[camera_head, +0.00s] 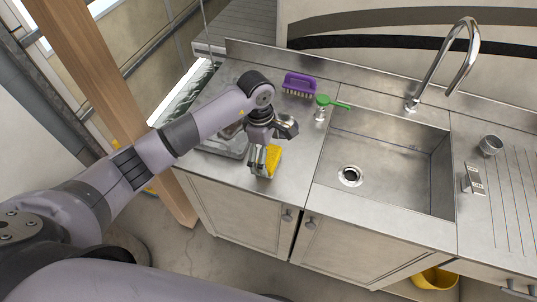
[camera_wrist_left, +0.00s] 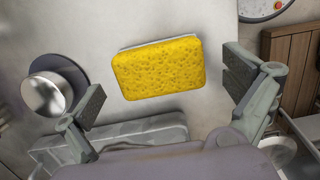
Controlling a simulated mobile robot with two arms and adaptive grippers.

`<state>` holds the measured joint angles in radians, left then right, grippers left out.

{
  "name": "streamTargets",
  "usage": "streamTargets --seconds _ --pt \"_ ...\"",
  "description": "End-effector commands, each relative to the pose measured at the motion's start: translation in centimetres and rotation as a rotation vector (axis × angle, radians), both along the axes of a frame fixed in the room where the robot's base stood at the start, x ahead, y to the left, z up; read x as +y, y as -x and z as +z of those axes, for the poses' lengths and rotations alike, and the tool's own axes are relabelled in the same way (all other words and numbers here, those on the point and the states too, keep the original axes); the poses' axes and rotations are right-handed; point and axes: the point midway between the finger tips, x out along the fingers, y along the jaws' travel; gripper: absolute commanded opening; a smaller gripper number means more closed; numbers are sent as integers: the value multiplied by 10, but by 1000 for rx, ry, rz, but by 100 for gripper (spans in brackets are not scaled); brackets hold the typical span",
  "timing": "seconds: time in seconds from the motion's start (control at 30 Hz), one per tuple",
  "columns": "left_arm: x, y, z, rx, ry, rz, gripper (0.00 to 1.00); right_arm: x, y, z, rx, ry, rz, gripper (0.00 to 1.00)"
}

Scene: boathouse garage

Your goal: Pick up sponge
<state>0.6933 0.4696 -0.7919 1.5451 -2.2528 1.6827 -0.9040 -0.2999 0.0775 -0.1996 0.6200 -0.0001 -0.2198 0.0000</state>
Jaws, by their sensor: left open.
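The yellow sponge (camera_head: 274,157) lies on the metal counter near its front edge, left of the sink. In the left wrist view the sponge (camera_wrist_left: 158,68) shows its porous yellow face and a thin pale strip along its far edge. My left gripper (camera_head: 272,143) is above the sponge and partly hides it in the head view. In the wrist view its two fingers (camera_wrist_left: 165,92) are spread wide, one on each side of the sponge, with gaps between. It is open and holds nothing. My right gripper is not in view.
A purple brush (camera_head: 299,84) and a green-handled tool (camera_head: 333,102) lie behind the gripper. The sink (camera_head: 385,150) with its tall faucet (camera_head: 452,55) is to the right. A metal cup (camera_head: 491,145) stands on the far-right counter. A wooden post (camera_head: 95,70) rises at left.

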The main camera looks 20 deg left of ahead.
Motion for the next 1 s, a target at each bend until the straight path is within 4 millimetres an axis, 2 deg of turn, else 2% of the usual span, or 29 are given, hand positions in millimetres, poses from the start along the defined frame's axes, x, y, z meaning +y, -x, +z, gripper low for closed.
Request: streamTargets --seconds 0.17,0.4,1.0 --pt "-2 0 -15 -1 0 0 100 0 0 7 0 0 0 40" --pt "-2 -1 -17 -2 0 -1 99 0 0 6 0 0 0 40" --pt "-2 -1 -17 -2 0 0 59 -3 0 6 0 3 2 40"
